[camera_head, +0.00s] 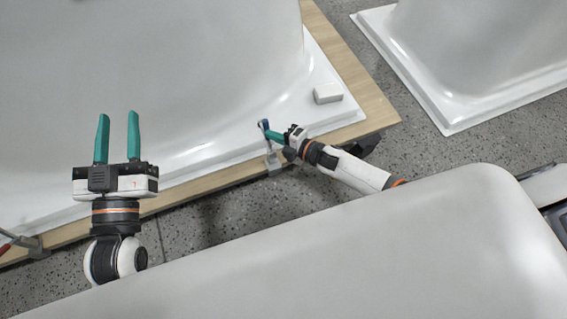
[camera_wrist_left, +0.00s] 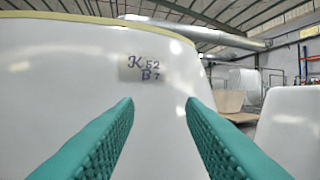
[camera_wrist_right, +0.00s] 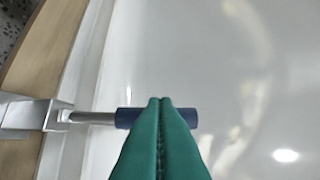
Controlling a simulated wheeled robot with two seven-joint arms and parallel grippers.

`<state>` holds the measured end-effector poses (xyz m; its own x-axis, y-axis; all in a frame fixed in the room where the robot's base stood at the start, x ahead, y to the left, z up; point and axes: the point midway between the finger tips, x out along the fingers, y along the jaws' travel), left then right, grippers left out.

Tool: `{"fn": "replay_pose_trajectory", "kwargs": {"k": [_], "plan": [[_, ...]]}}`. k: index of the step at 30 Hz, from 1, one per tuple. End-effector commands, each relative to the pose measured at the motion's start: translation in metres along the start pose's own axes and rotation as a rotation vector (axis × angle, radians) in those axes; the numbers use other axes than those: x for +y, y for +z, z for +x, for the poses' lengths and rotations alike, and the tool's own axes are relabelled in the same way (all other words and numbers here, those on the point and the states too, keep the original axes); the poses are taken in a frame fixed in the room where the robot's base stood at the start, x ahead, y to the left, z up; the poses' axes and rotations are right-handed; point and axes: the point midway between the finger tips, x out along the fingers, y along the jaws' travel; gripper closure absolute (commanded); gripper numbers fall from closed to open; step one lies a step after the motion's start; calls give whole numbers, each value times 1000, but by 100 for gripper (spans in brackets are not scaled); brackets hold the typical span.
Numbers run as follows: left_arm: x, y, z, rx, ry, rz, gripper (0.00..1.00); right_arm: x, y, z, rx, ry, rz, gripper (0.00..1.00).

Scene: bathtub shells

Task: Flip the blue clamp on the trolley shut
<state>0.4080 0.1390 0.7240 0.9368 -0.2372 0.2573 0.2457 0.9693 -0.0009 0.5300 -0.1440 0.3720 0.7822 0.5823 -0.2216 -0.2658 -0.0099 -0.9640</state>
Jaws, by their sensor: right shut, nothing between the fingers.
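The blue clamp (camera_head: 264,125) sits on the front edge of the trolley (camera_head: 217,181), its blue handle standing up beside the tub shell's rim. In the right wrist view its blue grip (camera_wrist_right: 125,118) lies across the picture, on a metal rod that runs left to a pale bracket (camera_wrist_right: 35,115) on the wooden edge. My right gripper (camera_head: 268,134) is shut and empty, its fingertips (camera_wrist_right: 159,101) overlapping the grip's middle; I cannot tell whether they touch. My left gripper (camera_head: 118,116) is open and empty, well left of the clamp, facing the tub's side.
The white tub shell (camera_head: 200,60) covers most of the trolley. A small white block (camera_head: 327,93) lies on its rim, right of my right gripper. A red-handled clamp (camera_head: 6,246) is at the far left edge. Another white shell (camera_head: 470,50) stands at right, with grey floor (camera_head: 345,20) between.

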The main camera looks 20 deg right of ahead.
Motion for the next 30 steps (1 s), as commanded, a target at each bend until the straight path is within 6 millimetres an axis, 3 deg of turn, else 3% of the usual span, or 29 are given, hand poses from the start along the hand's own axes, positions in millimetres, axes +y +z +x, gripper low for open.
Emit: {"fn": "replay_pose_trajectory", "kwargs": {"k": [6,18,30], "plan": [[1,-7,-1,44,2,2,64,-5,-7,11,1,-3,0,100],[-2,12,0,-81,-5,-3,64,-7,-15,22,0,-3,-1,100],[-2,15,0,-103,-6,-3,64,-9,-16,24,1,-5,-1,100]]}}
